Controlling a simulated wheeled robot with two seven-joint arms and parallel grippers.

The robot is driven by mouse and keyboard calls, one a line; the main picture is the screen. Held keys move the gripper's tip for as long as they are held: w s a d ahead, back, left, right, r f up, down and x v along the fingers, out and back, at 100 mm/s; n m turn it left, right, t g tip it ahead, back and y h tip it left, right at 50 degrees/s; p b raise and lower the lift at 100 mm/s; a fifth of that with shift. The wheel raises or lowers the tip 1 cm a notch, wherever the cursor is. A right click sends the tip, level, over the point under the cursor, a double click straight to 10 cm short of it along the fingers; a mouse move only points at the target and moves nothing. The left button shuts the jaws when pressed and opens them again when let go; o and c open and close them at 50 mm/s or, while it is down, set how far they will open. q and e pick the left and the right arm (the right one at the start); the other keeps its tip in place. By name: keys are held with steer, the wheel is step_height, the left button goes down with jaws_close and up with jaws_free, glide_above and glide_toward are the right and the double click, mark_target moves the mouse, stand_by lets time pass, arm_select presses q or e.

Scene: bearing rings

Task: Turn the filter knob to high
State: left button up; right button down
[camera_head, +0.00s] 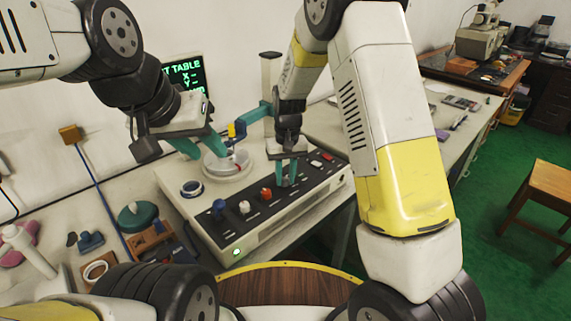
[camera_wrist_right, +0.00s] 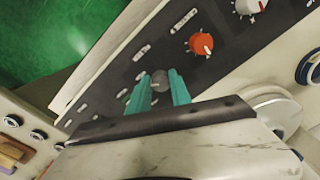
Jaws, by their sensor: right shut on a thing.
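The machine's dark front panel (camera_head: 310,177) carries a row of knobs: blue (camera_head: 218,206), white (camera_head: 244,207) and red-orange (camera_head: 266,194). My right gripper (camera_head: 287,172) is lowered onto the panel, just right of the red-orange knob. In the right wrist view its teal fingers (camera_wrist_right: 161,92) are shut on a small grey knob (camera_wrist_right: 158,78), one finger on each side. The panel lettering is too small to read, and the knob's pointer is hidden. My left gripper (camera_head: 207,147) is above the round platter (camera_head: 226,166), fingers apart.
A blue ring (camera_head: 191,188) lies on the machine's top, left of the platter. A teal arm with a yellow part (camera_head: 238,131) reaches over the platter. A green lamp (camera_head: 237,252) glows at the front. A dark screen (camera_head: 186,74) stands behind.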

mark_target(286, 179)
steer(key=shift+m, duration=1)
steer(key=c, duration=1.2)
jaws_free()
steer(key=shift+o, duration=0.2)
step_height(286, 179, up, 8)
steer(key=shift+d+f, duration=0.1)
steer(key=shift+f, duration=0.1)
steer(key=shift+r, duration=0.15)
